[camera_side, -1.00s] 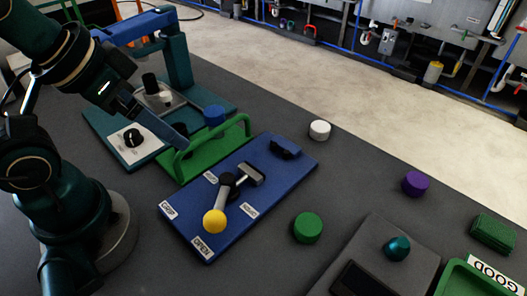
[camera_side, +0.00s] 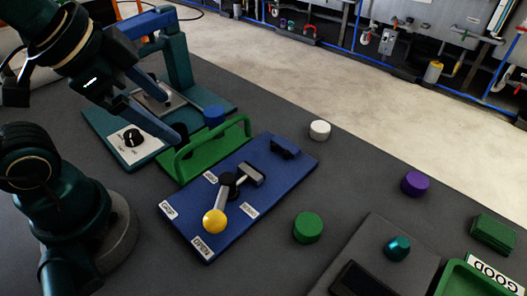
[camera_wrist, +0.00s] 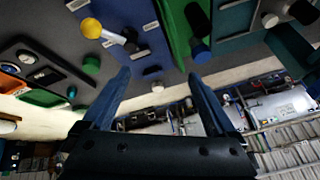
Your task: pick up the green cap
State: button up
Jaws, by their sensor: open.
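The green cap (camera_side: 308,227) is a short round cylinder on the dark table, right of the blue lever board (camera_side: 262,197). In the wrist view the green cap (camera_wrist: 91,65) is small, left of the left finger and apart from it. My gripper (camera_wrist: 160,80) is open with nothing between its fingers. In the side view it hangs at the left, above the dial box and green-handled plate, well away from the green cap.
A yellow-knobbed lever (camera_side: 214,221) stands on the blue board. The green handle (camera_side: 215,145) rises beside it. Loose caps are white (camera_side: 320,130), purple (camera_side: 415,183) and blue (camera_side: 214,115). A grey panel with a teal dome (camera_side: 398,247) lies right of the green cap.

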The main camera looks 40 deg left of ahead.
jog(key=w+d+r+m, duration=0.1)
jog(key=w+r+m, duration=0.2)
jog(key=m, duration=0.3)
jog(key=m+g, duration=0.6)
jog(key=m, duration=1.6)
send_over(309, 225)
notch_tip(309, 225, down, 15)
jog(key=shift+r, duration=0.15)
jog(key=shift+f, duration=2.4)
